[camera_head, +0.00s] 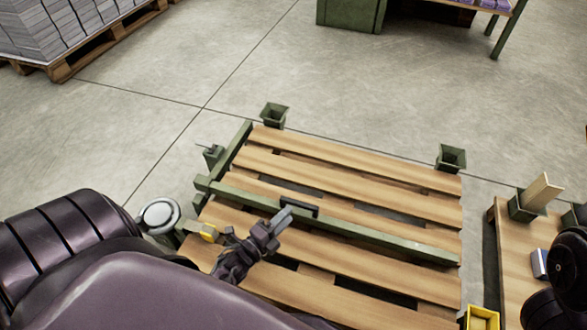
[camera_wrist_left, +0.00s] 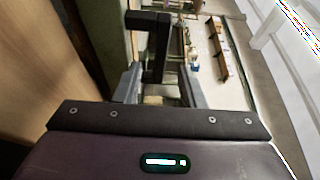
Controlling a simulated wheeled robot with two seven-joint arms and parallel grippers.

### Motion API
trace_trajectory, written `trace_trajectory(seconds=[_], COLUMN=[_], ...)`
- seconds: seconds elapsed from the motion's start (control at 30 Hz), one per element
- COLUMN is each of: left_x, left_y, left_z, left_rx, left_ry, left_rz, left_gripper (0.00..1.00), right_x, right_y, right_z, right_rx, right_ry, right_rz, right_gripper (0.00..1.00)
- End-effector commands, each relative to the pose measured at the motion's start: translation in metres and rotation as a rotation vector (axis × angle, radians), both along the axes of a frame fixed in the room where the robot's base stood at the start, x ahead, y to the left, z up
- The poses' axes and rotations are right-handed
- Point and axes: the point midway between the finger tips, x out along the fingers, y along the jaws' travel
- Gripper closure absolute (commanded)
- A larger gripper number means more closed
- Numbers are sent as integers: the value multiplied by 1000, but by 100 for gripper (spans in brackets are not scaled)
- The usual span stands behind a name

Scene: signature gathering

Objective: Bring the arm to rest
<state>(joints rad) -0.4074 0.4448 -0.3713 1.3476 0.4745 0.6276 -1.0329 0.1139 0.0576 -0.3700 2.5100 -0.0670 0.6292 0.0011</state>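My left gripper (camera_head: 276,221) is over the slatted wooden pallet (camera_head: 350,163) in the head view, beside a black handle (camera_head: 299,206) on a green bar (camera_head: 375,233). In the left wrist view my left gripper's fingers (camera_wrist_left: 160,88) stand apart. The handle (camera_wrist_left: 161,45) shows ahead, partly between them, with a visible gap to the right finger; I see no grip on it. My right gripper is not in view; only dark parts of my right arm show at the right edge of the head view.
Green corner sockets (camera_head: 274,115) (camera_head: 451,157) stand at the pallet's far edge. A round white-topped object (camera_head: 159,214) is at its left. A yellow bin (camera_head: 482,318) and a wooden table (camera_head: 513,250) are at the right.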

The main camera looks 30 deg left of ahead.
Motion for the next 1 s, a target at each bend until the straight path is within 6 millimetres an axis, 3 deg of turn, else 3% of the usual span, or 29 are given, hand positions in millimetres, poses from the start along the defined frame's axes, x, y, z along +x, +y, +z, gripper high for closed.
trace_trajectory(seconds=[0.2, 0.77, 0.87, 0.97, 1.0], left_x=[-13, -10, 1, 19, 27], left_y=[2, -2, -19, -49, -64], left_z=[0, 5, 27, 72, 95], left_rx=[0, -16, -96, -247, -321], left_ry=[-1, -9, -43, -110, -143], left_rz=[1, -4, -24, -71, -98], left_gripper=[64, 64, 64, 64, 64], right_x=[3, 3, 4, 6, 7], right_y=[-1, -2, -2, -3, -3], right_z=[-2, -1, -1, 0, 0], right_rx=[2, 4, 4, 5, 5], right_ry=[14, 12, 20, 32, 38], right_rz=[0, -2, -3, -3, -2], right_gripper=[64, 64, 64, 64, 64])
